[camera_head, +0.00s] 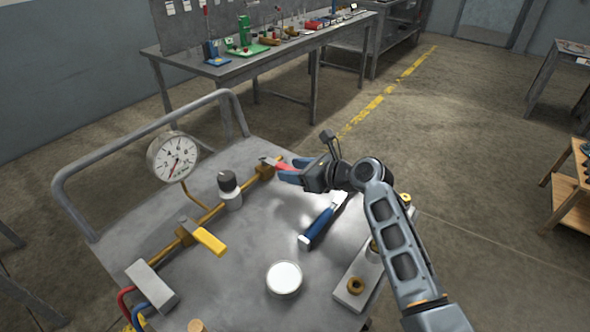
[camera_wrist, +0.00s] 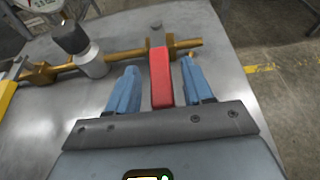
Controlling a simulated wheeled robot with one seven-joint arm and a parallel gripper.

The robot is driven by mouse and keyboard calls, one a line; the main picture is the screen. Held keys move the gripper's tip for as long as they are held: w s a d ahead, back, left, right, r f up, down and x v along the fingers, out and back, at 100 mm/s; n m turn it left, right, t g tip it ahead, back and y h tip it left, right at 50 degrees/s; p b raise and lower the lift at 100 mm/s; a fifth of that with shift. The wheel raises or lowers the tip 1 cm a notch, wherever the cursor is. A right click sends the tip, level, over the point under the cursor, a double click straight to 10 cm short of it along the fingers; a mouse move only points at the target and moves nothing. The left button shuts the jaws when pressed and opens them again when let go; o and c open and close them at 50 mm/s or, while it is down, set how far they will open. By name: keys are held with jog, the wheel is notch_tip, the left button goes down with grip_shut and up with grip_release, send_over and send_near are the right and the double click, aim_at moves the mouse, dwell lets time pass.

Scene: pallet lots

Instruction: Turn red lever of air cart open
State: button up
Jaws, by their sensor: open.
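The air cart (camera_head: 225,268) is a grey metal-topped cart with a brass pipe along it. The red lever (camera_wrist: 161,78) sits on a brass valve at the pipe's right end; in the wrist view it points toward my gripper, crosswise to the pipe. In the head view the red lever (camera_head: 283,166) is partly hidden by my fingers. My gripper (camera_wrist: 160,85) is open, with a blue finger on each side of the lever. Gaps show between the lever and both fingers. My gripper (camera_head: 290,170) comes in from the right in the head view.
A yellow lever (camera_head: 210,240), a black-topped knob (camera_head: 229,183) and a pressure gauge (camera_head: 173,157) stand along the pipe. A blue-handled tool (camera_head: 318,226) and a white round lid (camera_head: 284,278) lie on the top. A workbench (camera_head: 225,68) stands behind.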

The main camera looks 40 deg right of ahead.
jog(key=shift+c, duration=0.4)
grip_shut()
